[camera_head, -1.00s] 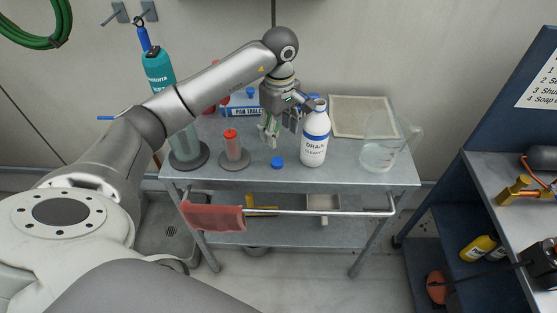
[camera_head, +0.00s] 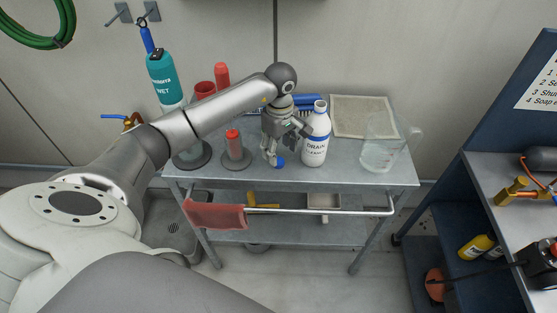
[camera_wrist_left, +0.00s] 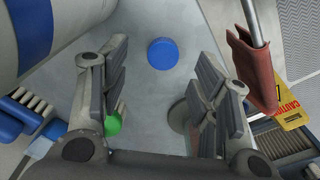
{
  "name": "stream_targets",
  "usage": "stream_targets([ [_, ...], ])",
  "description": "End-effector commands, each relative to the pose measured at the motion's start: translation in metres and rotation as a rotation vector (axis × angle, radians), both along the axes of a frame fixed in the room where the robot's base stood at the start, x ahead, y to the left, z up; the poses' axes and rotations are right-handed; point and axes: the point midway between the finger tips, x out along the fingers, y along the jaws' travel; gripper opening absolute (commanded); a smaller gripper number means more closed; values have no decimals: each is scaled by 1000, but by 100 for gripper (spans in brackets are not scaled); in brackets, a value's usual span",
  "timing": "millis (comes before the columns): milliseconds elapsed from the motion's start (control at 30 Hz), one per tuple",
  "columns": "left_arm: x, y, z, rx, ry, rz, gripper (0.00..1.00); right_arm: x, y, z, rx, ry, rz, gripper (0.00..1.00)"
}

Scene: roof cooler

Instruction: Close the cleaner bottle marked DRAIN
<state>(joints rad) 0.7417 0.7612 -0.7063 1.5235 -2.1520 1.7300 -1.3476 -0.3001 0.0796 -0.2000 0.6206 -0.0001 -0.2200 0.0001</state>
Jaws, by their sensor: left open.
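The white cleaner bottle marked DRAIN (camera_head: 315,140), with a blue band, stands upright on the cart's grey top. Its neck shows a pale top with no blue cap on it. A blue cap (camera_head: 280,162) lies on the cart top just left of the bottle. In the left wrist view the cap (camera_wrist_left: 163,53) lies flat, beyond and between the open fingers. My left gripper (camera_head: 275,158) points down, open and empty, just above and beside the cap. Part of the bottle (camera_wrist_left: 35,35) fills the upper left of the wrist view. My right gripper is not in view.
Left of my gripper stands a red-topped cylinder (camera_head: 234,150) on a round base. A clear jug (camera_head: 380,150) and a beige mat (camera_head: 362,117) are to the right. A blue brush (camera_wrist_left: 22,112) lies near the bottle. A red cloth (camera_head: 213,214) hangs on the front rail.

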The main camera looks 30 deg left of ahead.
Motion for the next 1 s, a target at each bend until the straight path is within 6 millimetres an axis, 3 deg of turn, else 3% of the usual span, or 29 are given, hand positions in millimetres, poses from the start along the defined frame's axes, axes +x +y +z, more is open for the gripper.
stream_targets([
  [100, -5, 1, -14, -2, 5, 1, 56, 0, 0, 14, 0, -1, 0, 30],
  [300, -4, 2, -37, -1, 2, 0, 56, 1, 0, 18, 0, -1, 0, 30],
  [667, -3, 2, -39, 0, 0, -1, 56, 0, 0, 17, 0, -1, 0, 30],
  [933, -3, 2, -39, 0, 0, 0, 23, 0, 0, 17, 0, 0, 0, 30],
  [1000, -3, 2, -39, 0, 0, 0, 22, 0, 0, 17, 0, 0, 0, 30],
])
